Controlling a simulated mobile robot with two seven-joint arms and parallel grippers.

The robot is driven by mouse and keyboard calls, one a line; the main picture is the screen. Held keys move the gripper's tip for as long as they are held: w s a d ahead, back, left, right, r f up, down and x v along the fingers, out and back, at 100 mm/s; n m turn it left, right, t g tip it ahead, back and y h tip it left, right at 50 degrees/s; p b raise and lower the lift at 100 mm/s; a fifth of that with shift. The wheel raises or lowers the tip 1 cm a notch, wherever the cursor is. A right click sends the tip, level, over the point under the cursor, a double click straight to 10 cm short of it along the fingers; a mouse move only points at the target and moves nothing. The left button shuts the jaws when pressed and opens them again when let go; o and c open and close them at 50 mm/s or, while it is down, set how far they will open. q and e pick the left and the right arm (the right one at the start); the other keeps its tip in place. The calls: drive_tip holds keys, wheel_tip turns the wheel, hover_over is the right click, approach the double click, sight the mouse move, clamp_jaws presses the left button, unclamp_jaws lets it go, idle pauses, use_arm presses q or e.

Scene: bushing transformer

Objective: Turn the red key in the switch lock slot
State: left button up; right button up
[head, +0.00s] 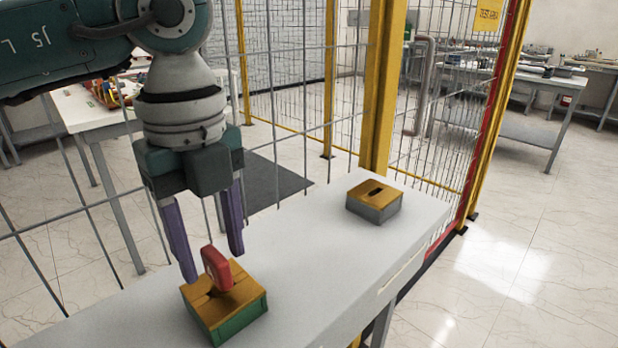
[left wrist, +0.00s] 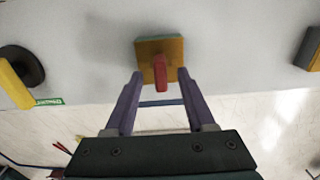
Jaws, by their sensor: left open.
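The red key (head: 217,268) stands upright in the slot of a switch lock box (head: 236,311) with a yellow top and green sides, on the white table. My left gripper (head: 213,268) is open, pointing down, with its purple fingers apart on either side of the key. In the left wrist view the key (left wrist: 160,72) shows between and just beyond the fingertips (left wrist: 159,76), over the lock's yellow top (left wrist: 174,48). I cannot tell whether a finger touches the key. My right gripper is not in view.
A second box (head: 374,200) with a yellow top, dark slot and grey sides stands farther back on the white table (head: 330,260). The tabletop between the two boxes is clear. A wire fence with yellow posts (head: 383,90) runs behind the table.

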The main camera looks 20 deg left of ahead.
use_arm(q)
drive_tip(key=shift+f, duration=1.05)
clamp_jaws()
